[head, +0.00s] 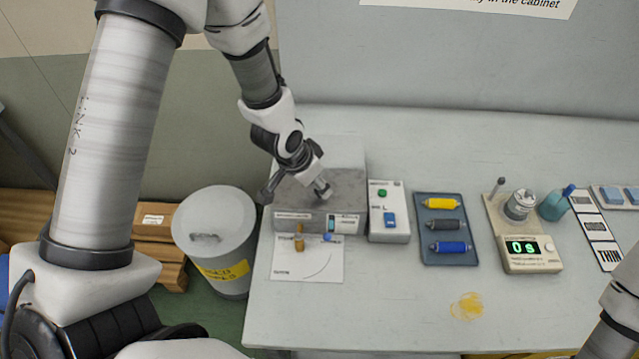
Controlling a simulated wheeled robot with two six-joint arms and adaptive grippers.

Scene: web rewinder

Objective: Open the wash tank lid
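A grey box (350,222) stands at the left of the bench and looks like the wash tank. It has a label and a small blue-green window on its front. Its upper face is dark mottled grey (345,185), with a paler panel (345,150) behind. I cannot tell whether this is a shut lid or a raised one. My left gripper (296,191) is over the box, its fingers spread apart with nothing seen between them. It covers part of the top, and contact is unclear. My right arm shows at the lower right edge; its gripper is out of view.
A lidded grey bin (215,228) stands left of the bench. A brass tap (299,238) is at the box's front. A button box (389,228), a blue tray (446,257) of rollers and a scale (530,265) stand to the right.

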